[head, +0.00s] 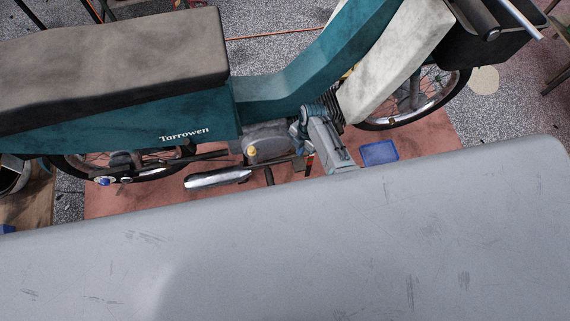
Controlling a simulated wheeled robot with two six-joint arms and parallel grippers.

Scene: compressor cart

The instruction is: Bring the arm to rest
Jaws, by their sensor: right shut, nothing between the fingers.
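My right arm shows in the middle of the head view, raised beside the engine of a teal scooter-like motorbike (300,85). It bends at a blue-grey joint. My right gripper (300,145) is small in the view, by the bike's near side. It is shut and holds nothing. Its fingertips are hard to make out against the engine and the footrest. I cannot tell whether it touches the bike. My left gripper is not in view.
The bike has a dark seat (110,75) and a silver exhaust (218,178). It stands on a reddish mat (130,202). A blue tray (379,153) lies on the mat, right of my arm. An orange cord (270,35) crosses the speckled floor behind.

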